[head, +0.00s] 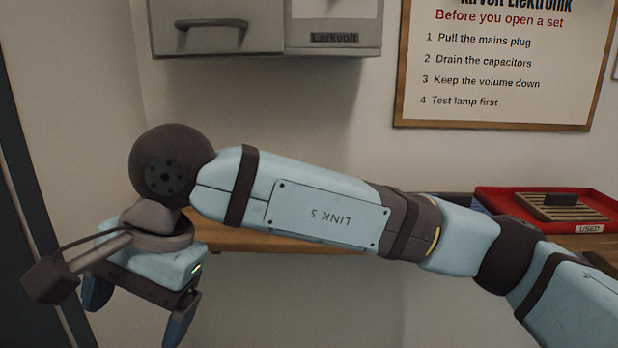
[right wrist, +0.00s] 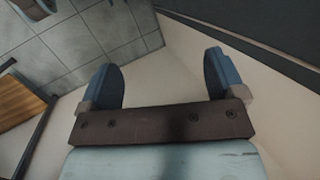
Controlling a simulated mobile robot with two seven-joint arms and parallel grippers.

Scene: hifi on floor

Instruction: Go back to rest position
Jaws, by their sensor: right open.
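My right arm comes in from the right in the head view and stretches across to the left. My right gripper (head: 138,312) hangs at the lower left, pointing down, with its two blue fingers apart. In the right wrist view the right gripper (right wrist: 165,82) is open, with nothing between its fingers, above a pale wall surface and near grey floor tiles (right wrist: 110,45). My left gripper is in neither view.
A wooden bench (head: 250,240) runs behind my arm. A red tray (head: 500,195) labelled USED, holding a slatted piece (head: 568,207), sits at the right. A grey cabinet (head: 220,30) and a framed sign (head: 500,65) are on the wall. A dark upright edge (head: 25,190) stands at the left.

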